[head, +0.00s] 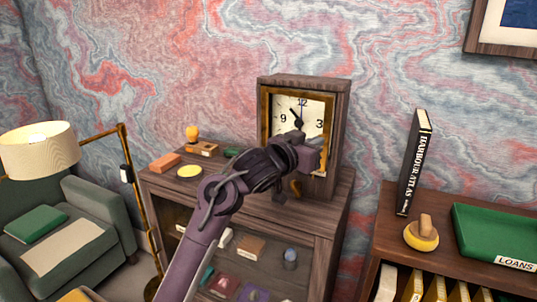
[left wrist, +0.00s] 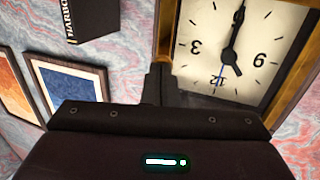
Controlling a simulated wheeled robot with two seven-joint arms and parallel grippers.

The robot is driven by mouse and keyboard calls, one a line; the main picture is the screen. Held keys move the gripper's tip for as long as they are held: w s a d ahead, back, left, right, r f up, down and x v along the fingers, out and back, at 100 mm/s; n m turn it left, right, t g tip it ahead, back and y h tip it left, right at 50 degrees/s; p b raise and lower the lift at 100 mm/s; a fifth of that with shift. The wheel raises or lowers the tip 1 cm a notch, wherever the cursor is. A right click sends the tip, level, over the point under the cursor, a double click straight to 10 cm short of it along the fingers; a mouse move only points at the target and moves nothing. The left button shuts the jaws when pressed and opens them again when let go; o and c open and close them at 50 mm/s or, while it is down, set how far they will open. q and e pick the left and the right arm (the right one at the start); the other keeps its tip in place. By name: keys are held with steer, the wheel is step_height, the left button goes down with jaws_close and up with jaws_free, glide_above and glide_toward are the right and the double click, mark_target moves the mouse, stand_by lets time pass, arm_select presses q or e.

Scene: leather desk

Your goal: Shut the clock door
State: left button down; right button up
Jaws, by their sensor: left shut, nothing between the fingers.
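The wooden clock (head: 346,118) stands upright on a cabinet. Its brass-framed door (head: 265,118) lies over the white dial, close to the case front. I cannot tell whether it is fully flush. The dial (left wrist: 235,50) and brass frame (left wrist: 167,30) show upside down in the left wrist view. My left gripper (head: 320,155) is shut and empty, in front of the door's lower right part. In the left wrist view its fingertips (left wrist: 160,75) are by the frame's edge; contact is unclear. My left arm hides the clock's lower left front. My right gripper is out of view.
The glass-fronted cabinet (head: 335,208) also carries a yellow disc (head: 189,171), an orange block (head: 165,162) and a stamp (head: 193,134). A lamp (head: 40,150) stands left.

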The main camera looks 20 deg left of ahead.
mark_target(325, 136)
arm_select(q)
steer(key=x, duration=0.4)
steer(key=shift+s+d+r, duration=0.2)
steer(key=shift+d+r, duration=0.05)
steer(key=shift+d, duration=0.1)
steer(key=shift+r+p, duration=0.1)
steer(key=shift+p, duration=0.2)
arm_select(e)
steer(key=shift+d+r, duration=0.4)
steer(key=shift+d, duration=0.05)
arm_select(q)
steer(key=shift+r, duration=0.15)
